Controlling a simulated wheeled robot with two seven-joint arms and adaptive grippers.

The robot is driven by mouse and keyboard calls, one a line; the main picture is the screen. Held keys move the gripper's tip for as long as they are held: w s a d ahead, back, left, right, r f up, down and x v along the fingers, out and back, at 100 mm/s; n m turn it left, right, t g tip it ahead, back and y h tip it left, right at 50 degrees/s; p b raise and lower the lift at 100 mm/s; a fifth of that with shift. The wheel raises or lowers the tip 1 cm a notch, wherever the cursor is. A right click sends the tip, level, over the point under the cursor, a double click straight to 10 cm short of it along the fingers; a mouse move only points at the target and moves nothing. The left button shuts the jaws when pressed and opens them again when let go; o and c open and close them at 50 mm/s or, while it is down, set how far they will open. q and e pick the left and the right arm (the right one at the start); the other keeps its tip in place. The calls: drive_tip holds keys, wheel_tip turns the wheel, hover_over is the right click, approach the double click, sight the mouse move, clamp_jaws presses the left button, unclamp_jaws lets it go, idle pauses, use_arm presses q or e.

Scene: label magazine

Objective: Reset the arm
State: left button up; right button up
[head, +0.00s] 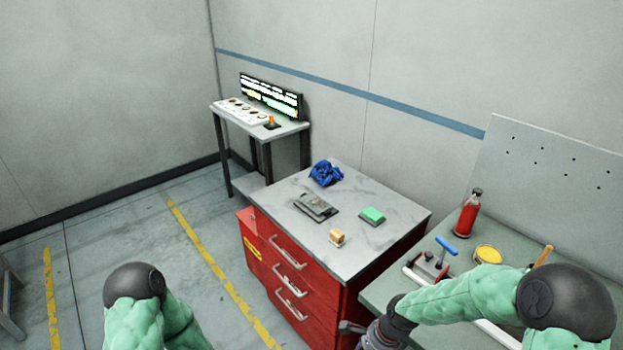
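My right arm comes in from the right and bends down across the green bench. Its wrist is at the bottom edge, and part of my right gripper (352,328) shows beside the front of the red drawer cabinet (319,275). The fingers are mostly cut off, so I cannot tell whether they are open or shut. My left arm shows only as a dark joint and green links at the lower left, and its gripper is out of view.
The bench (381,291) holds a red bottle (467,216), yellow tin (488,254) and blue-handled tool (446,245).

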drive_tip(key=s+a+f+n, duration=0.2)
drive_tip(key=s+f+n, duration=0.4)
drive_tip(key=f, duration=0.2)
drive_tip(key=s+a+f+n+b, duration=0.1)
drive_tip(key=s+a+f+n, duration=0.1)
drive_tip(key=s+f+n, duration=0.4)
wheel_tip(320, 180, down, 3)
drive_tip(key=shift+s+r+t+y, duration=0.1)
drive_tip(key=shift+s+t+y, duration=0.1)
drive_tip(key=shift+t+y, duration=0.15)
drive_tip(key=shift+a, duration=0.1)
